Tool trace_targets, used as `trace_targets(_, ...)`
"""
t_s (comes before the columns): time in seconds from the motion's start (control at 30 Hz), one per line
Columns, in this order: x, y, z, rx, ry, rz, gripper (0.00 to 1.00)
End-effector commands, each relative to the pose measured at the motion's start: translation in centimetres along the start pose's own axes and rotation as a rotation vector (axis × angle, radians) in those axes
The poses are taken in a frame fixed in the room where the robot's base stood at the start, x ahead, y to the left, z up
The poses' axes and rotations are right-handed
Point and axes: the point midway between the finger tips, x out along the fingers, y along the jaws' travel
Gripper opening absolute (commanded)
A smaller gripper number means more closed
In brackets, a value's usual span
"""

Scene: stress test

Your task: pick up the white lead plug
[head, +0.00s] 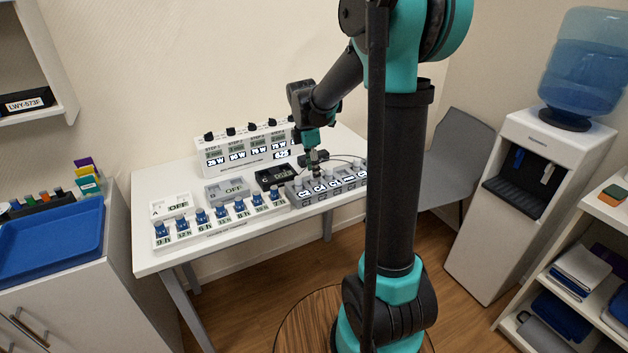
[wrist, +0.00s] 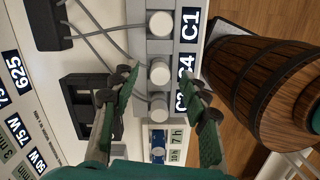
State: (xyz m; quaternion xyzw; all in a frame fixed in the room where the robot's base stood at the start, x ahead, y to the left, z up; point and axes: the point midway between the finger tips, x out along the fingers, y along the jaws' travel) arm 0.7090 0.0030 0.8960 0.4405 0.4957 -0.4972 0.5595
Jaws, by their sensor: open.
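Several round white plugs stand in a row on a grey socket strip (wrist: 138,48) in the wrist view. One white plug (wrist: 158,72) lies between my fingertips. Another (wrist: 160,23) is farther up, and a third (wrist: 158,108) is lower between the fingers. I cannot tell which is the white lead plug. My gripper (wrist: 164,86) is open, with a finger on each side of the row; contact is not clear. In the head view my gripper (head: 315,165) is low over the left part of the labelled strip (head: 333,197) at the table's right edge.
Thin grey cables (wrist: 92,33) run beside the strip. A water cooler (head: 540,200) stands right.

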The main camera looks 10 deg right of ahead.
Motion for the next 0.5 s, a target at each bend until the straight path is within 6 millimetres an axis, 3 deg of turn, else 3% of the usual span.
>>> trace_targets(0.17, 1.9, 0.0, 0.0, 0.0, 0.0, 0.0, 0.45)
trace_targets(0.43, 2.1, 0.0, 0.0, 0.0, 0.0, 0.0, 0.45)
trace_targets(0.5, 2.1, 0.0, 0.0, 0.0, 0.0, 0.0, 0.38)
